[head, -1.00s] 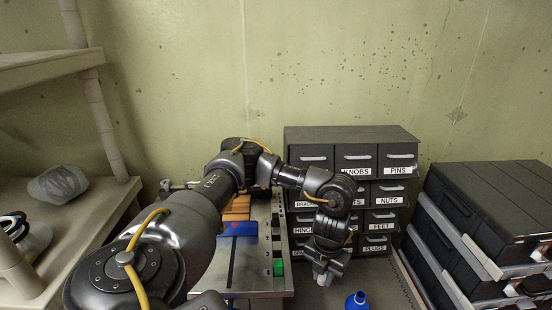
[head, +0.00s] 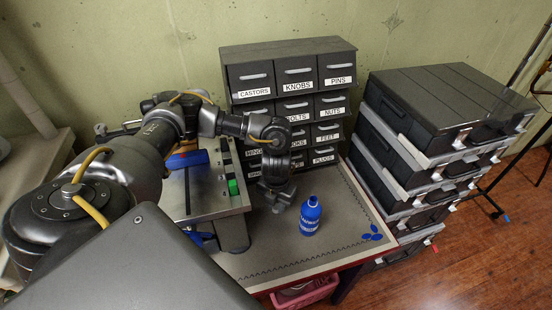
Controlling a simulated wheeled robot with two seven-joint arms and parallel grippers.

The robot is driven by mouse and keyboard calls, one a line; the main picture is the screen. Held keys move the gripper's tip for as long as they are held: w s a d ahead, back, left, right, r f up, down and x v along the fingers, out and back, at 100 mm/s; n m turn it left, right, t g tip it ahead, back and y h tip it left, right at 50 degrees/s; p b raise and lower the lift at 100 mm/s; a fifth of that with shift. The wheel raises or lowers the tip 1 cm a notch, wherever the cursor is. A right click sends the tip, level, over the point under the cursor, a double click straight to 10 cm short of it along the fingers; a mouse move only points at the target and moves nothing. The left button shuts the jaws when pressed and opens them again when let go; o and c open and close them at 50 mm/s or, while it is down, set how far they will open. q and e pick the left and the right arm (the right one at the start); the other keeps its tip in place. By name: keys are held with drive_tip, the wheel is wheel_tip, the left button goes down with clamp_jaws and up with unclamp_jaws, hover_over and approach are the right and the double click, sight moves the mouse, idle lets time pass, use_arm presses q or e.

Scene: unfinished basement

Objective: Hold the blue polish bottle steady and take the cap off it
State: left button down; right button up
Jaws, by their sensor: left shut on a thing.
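The blue polish bottle (head: 310,218) stands upright on the grey mat, with white lettering on its side and a narrow blue top. I cannot tell at this size whether that top is the cap or the bare neck. My left gripper (head: 279,207) points down just left of the bottle, with a visible gap between them. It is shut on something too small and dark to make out. My right gripper is not in view.
A dark cabinet of labelled drawers (head: 292,52) stands behind. A stack of black cases (head: 440,100) rises at the right. A metal-topped device (head: 205,185) is left of my gripper.

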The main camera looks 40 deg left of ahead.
use_arm(q)
wheel_tip(320, 180, down, 2)
drive_tip(key=shift+f, duration=0.2)
drive_tip(key=shift+f, duration=0.2)
drive_tip(key=c, duration=1.2)
unclamp_jaws()
drive_tip(key=shift+r, duration=0.1)
